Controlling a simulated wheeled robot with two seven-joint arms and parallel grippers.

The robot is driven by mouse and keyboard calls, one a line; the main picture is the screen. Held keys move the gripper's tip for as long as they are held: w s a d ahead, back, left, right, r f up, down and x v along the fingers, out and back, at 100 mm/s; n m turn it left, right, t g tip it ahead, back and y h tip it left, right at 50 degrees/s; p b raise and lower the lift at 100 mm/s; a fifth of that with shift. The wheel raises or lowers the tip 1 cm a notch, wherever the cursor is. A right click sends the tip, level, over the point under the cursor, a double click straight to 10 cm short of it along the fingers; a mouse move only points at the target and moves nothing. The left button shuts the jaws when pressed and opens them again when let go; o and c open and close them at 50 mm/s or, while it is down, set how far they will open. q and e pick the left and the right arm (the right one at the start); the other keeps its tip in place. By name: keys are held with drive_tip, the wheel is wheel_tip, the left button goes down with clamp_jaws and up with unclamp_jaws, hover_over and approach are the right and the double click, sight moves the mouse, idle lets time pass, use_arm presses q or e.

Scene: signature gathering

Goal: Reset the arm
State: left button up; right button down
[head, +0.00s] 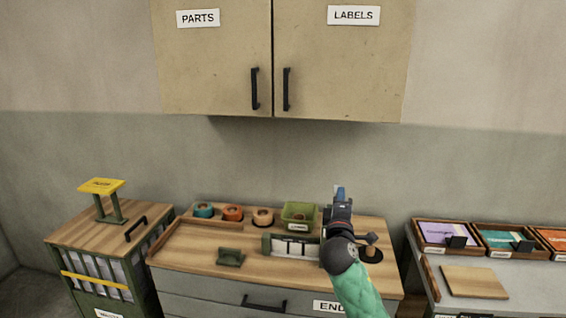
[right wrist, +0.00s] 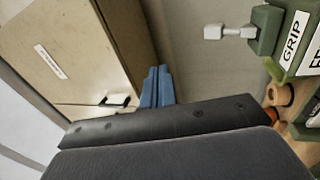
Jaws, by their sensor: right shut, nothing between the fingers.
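My right arm comes in from the bottom of the head view, with a green sleeve. My right gripper (head: 340,192) points up and away over the right part of the wooden counter (head: 200,250). Its blue fingers are together and hold nothing; they also show in the right wrist view (right wrist: 157,86), in front of the wall cabinet (right wrist: 70,55). The gripper hides part of the counter's right side. My left gripper is not in view.
Tape rolls (head: 233,213), a green bin (head: 299,215) and a card holder (head: 292,246) stand on the counter. A file cart (head: 100,236) with a yellow sign (head: 101,186) is at left. Trays (head: 447,235) stand on the right table. The PARTS and LABELS cabinet (head: 340,65) is shut above.

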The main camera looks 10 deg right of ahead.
drive_tip(key=s+d+f+m+g+y, duration=0.1)
drive_tip(key=s+f+m+g, duration=0.3)
drive_tip(key=s+f, duration=0.7)
drive_tip(key=s+f+m+g+y, duration=0.1)
drive_tip(key=s+f+m+g, duration=0.35)
drive_tip(key=f, duration=1.05)
drive_tip(key=s+a+f+m+g+y, duration=0.2)
drive_tip(key=s+f+g, duration=0.3)
drive_tip(key=s, duration=0.9)
drive_tip(key=s+a+f+m+g+y, duration=0.1)
drive_tip(key=s+f+m+g+y, duration=0.15)
drive_tip(key=s+f, duration=0.85)
drive_tip(key=s+a+f+g, duration=0.1)
drive_tip(key=s+f, duration=0.2)
drive_tip(key=f, duration=1)
drive_tip(key=s+a+f+g, duration=0.1)
drive_tip(key=s+f, duration=0.2)
drive_tip(key=f, duration=0.9)
drive_tip(key=s+a+f, duration=0.1)
drive_tip(key=s+f, duration=0.2)
drive_tip(key=f, duration=1)
drive_tip(key=shift+s+a+f+n+g, duration=0.2)
drive_tip(key=shift+f+n+g, duration=0.1)
drive_tip(key=shift+f+g, duration=0.1)
